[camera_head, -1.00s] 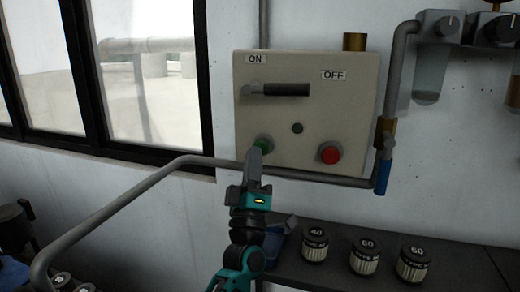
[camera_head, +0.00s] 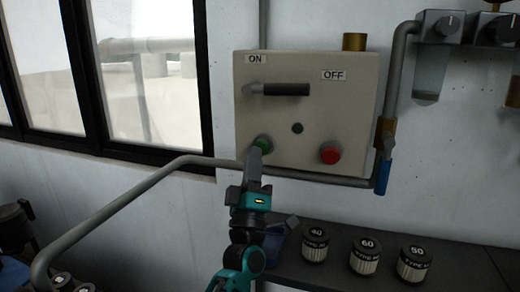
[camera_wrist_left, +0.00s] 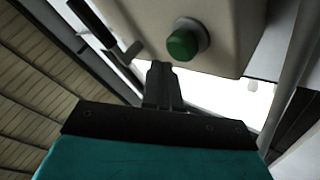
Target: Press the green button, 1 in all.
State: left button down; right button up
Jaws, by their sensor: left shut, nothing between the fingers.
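The green button (camera_head: 263,142) sits at the lower left of a beige control box (camera_head: 345,110) on the wall. It also shows in the left wrist view (camera_wrist_left: 183,44), sticking out from the box face. My left gripper (camera_head: 255,153) is shut and empty, with its fingertips just below the green button in the head view. In the left wrist view the fingers (camera_wrist_left: 161,72) point up toward the box, just left of and below the button. I cannot tell whether they touch it. My right gripper is not in view.
A red button (camera_head: 330,155), a handle (camera_head: 280,89) and a small dark knob (camera_head: 297,128) are on the same box. A grey pipe (camera_head: 140,190) runs below it, with a blue valve handle (camera_head: 383,176). Several labelled canisters (camera_head: 365,256) stand on the dark shelf.

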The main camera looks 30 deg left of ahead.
pick_arm(q)
jog(key=shift+w, duration=0.1)
dwell(0.3)
jog(key=shift+w+a, duration=0.1)
jog(key=shift+w, duration=0.25)
jog(key=shift+w+a+b, duration=0.1)
jog(key=shift+w+b, duration=0.2)
jog(key=shift+w, duration=0.2)
dwell(0.8)
jog(key=shift+s, duration=0.1)
jog(key=shift+s+d+p, duration=0.25)
jog(key=shift+s+p, duration=0.15)
jog(key=shift+s, duration=0.45)
jog(key=s+p, duration=0.1)
jog(key=s, duration=0.1)
jog(key=s+d, duration=0.1)
jog(key=s, duration=0.2)
jog(key=shift+p, duration=0.35)
